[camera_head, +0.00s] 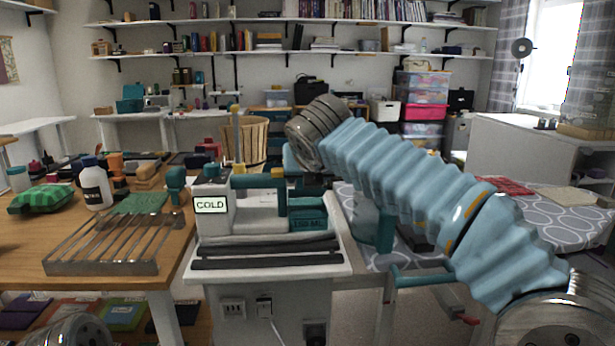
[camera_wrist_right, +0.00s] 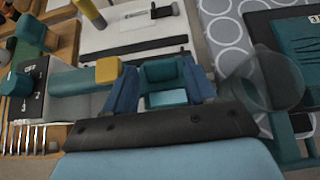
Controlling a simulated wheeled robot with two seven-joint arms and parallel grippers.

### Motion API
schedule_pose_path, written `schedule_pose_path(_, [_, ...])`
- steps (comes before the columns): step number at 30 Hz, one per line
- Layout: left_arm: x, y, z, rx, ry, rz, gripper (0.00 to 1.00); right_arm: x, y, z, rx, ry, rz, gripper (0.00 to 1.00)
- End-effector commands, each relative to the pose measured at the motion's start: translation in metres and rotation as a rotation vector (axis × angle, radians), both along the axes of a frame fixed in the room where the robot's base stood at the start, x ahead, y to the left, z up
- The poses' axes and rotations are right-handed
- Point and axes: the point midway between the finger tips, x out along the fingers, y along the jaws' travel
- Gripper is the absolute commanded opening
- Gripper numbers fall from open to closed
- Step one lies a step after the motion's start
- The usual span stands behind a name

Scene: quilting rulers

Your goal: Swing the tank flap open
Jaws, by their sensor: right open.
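A white machine with a "COLD" label (camera_head: 210,205) stands on a white stand in the head view. A teal tank marked "150 ML" (camera_head: 308,219) sits at its right end. In the right wrist view a teal block (camera_wrist_right: 165,72) with a paler face, apparently part of this tank, shows between my right fingers. I cannot make out the flap separately. My right gripper (camera_wrist_right: 158,66) is open, its two dark blue fingers on either side of the block; contact cannot be told. My left gripper is out of view.
A teal handle (camera_wrist_right: 85,81) with a yellow end (camera_wrist_right: 108,69) is close left of my right fingers. A metal slotted rack (camera_head: 115,245) and a white bottle (camera_head: 95,185) stand on the wooden table at left. A patterned ironing surface (camera_head: 560,225) lies to the right.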

Motion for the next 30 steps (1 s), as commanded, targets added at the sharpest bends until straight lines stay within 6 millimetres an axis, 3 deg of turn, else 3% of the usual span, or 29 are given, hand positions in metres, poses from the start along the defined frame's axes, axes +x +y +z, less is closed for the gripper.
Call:
schedule_pose_path(9, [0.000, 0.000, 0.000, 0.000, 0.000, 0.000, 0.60, -0.063, 0.000, 0.046, 0.000, -0.004, 0.002, 0.55])
schedule_pose_path(15, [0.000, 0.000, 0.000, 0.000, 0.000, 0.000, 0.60, -0.090, 0.000, 0.064, 0.001, -0.002, 0.001, 0.55])
schedule_pose_path(26, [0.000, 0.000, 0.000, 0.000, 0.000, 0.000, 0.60, -0.098, 0.000, 0.070, -0.001, -0.001, -0.001, 0.55])
schedule_pose_path(30, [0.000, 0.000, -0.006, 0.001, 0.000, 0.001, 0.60, -0.096, -0.002, 0.061, -0.007, -0.012, -0.021, 0.38])
